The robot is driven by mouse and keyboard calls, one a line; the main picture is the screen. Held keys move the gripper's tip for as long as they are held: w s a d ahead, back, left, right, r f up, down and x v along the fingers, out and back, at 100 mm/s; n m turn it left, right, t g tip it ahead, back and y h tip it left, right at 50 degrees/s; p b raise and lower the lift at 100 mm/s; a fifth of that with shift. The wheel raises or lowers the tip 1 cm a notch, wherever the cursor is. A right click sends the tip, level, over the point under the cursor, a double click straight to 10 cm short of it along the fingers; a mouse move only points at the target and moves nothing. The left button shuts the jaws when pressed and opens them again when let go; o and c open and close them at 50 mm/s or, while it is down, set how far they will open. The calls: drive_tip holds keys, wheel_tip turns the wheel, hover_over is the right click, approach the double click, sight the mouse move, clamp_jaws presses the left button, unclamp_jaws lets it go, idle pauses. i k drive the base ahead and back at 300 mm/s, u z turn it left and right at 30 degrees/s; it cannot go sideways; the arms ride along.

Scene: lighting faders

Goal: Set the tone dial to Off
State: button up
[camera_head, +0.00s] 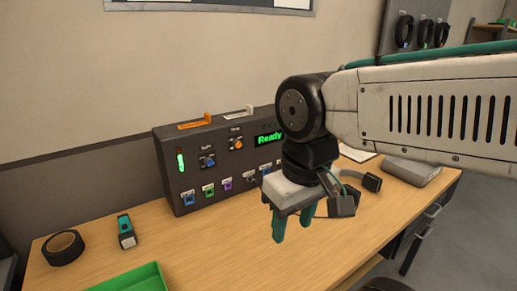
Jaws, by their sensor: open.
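The dark control box (180,150) stands at the back of the wooden desk. Its front carries a blue dial (207,161) and, to its right and higher, an orange dial (238,144). Each has a small label above it, too small to read surely, so I cannot tell for certain which is the tone dial or where either points. My gripper (292,226) hangs in front of the box's right part, teal fingers pointing down, open and empty, apart from both dials. My arm and gripper hide the right part of the box.
A green display reading "Ready" (269,139) and a row of coloured sockets (208,190) are on the box. Black tape (63,248), a teal-and-black tool (126,232) and a green tray (132,280) lie left. Headphones (371,182) and a grey case (412,170) lie right. The desk's front middle is clear.

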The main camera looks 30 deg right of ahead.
sight(237, 143)
drive_tip(key=z, duration=0.05)
drive_tip(key=k, duration=0.95)
drive_tip(key=u, duration=0.75)
drive_tip(key=i, duration=0.95)
drive_tip(key=z, duration=1.3)
